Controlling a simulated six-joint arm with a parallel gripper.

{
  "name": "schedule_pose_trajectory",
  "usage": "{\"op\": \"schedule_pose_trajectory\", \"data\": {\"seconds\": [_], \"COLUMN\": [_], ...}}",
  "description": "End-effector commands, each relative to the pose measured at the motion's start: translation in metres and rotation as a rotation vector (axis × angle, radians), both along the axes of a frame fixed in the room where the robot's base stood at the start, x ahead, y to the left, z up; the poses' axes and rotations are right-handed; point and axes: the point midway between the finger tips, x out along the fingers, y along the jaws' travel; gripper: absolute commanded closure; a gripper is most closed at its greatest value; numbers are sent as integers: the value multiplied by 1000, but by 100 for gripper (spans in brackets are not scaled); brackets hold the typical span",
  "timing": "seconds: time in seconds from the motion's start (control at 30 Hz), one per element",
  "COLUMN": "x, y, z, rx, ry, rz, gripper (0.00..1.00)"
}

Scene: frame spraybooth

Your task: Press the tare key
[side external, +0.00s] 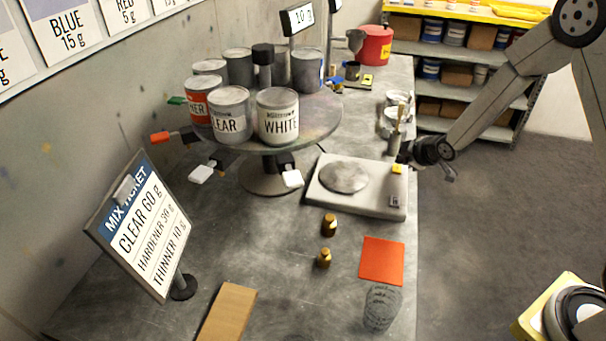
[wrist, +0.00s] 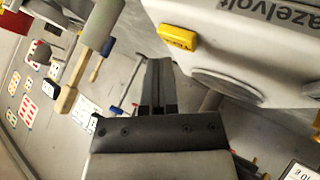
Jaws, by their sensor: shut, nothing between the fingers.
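The bench scale (side external: 325,197) is a pale flat box with a round grey pan (side external: 344,176). A yellow key (side external: 397,169) sits at its right back corner, and a grey key (side external: 395,201) is nearer the front right corner. In the wrist view the yellow key (wrist: 180,38) stands out on the pale scale body (wrist: 225,52), with small lettering too blurred to read surely. My gripper (side external: 403,157) is shut and empty, just behind the yellow key. In the wrist view my fingertips (wrist: 158,65) are below the key in the picture, apart from it.
A brush (side external: 397,122) stands upright close beside my gripper, near open tins (side external: 392,121). A turntable (side external: 318,125) of paint cans stands left of the scale.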

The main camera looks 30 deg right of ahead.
Motion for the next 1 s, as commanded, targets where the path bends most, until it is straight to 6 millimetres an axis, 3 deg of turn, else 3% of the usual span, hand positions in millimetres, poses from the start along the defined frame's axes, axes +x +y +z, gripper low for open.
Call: {"op": "schedule_pose_trajectory", "data": {"seconds": [1.0], "x": [0], "y": [0], "z": [-10], "rx": [0], "ry": [0], "rz": [0], "gripper": [100]}}
